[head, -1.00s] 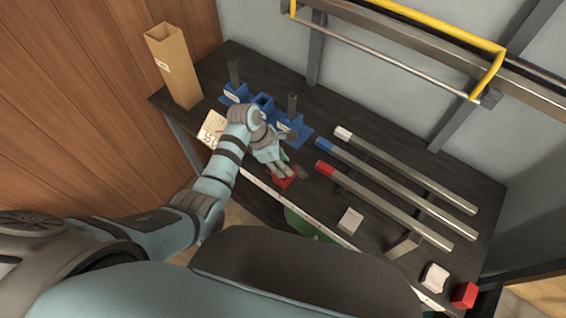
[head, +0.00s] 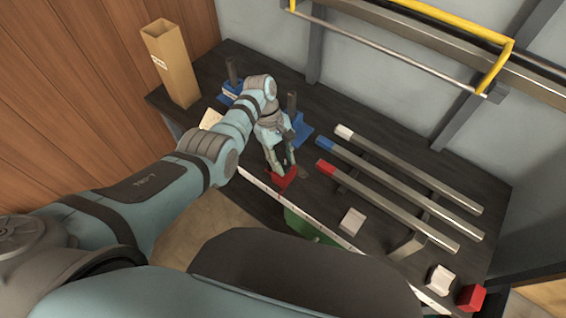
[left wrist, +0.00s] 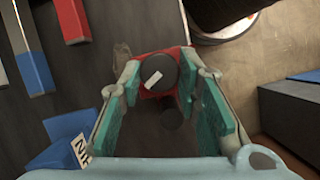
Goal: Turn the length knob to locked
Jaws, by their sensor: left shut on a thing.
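The length knob (left wrist: 158,72) is a round black knob with a white pointer mark, on a red block (left wrist: 150,50). The red block also shows in the head view (head: 283,180), near the front edge of the bench. My left gripper (head: 279,166) reaches down onto it. In the left wrist view its teal fingers (left wrist: 162,78) stand either side of the knob, and they are shut on it. The lock marking cannot be read. My right gripper is out of view.
Three metal bars (head: 400,198) with white, blue and red ends lie on the dark bench (head: 330,120) to the right. Blue holders (head: 304,130) stand behind my gripper. A tall cardboard box (head: 172,65) stands at the back left. A white-grey block (head: 351,221) lies nearer the front.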

